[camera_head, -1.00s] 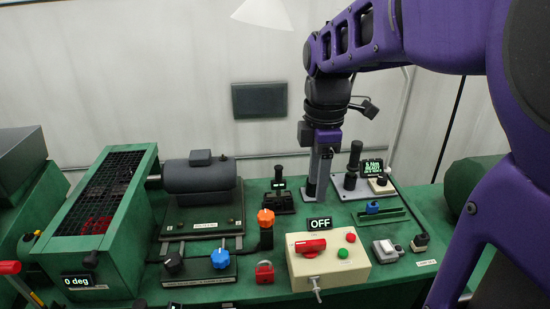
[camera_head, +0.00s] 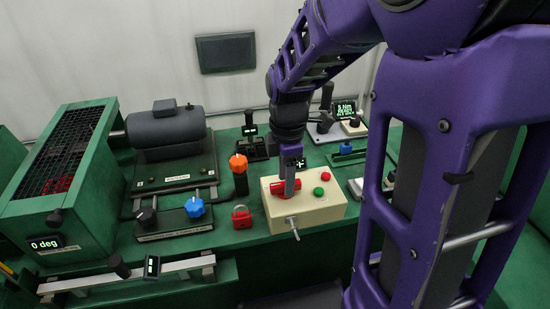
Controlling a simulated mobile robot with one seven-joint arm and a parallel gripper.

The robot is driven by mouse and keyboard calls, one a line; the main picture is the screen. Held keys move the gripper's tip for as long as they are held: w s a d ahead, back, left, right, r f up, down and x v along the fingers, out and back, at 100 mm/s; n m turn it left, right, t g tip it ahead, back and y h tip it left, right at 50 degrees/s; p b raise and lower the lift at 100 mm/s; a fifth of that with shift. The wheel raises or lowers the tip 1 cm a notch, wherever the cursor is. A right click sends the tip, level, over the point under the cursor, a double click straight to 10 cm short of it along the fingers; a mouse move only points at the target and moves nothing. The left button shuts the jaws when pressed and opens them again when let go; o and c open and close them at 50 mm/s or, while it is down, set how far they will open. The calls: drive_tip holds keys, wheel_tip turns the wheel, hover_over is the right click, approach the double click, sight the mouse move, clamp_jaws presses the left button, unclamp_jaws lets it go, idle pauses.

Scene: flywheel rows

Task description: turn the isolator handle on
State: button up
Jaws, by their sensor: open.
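The cream isolator box (camera_head: 310,208) stands on the green bench at the middle of the head view. Its red handle (camera_head: 279,187) lies on the box top, mostly hidden behind my gripper. My gripper (camera_head: 290,190) points down over the handle and is open. I cannot tell from this view whether its fingers touch the handle or stand around it. The small display (camera_head: 294,162) behind the handle is largely covered by my gripper, so its word cannot be read now.
A red button (camera_head: 325,176) and a green button (camera_head: 318,191) sit right of the handle. A metal toggle (camera_head: 292,222) juts from the box front. A red padlock (camera_head: 241,217) and an orange-topped post (camera_head: 239,172) stand to the left. My arm hides the right of the bench.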

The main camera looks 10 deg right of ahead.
clamp_jaws()
idle(0.3)
drive_tip(key=shift+m, duration=0.3)
drive_tip(key=m+p, duration=0.1)
drive_tip(key=m, duration=0.2)
drive_tip(key=shift+m, duration=0.4)
drive_tip(key=m+p, duration=0.1)
drive_tip(key=m, duration=0.3)
drive_tip(key=m+p, duration=0.1)
drive_tip(key=m, duration=0.4)
drive_tip(key=m+p, duration=0.1)
drive_tip(key=m, duration=0.3)
drive_tip(key=shift+m, duration=0.4)
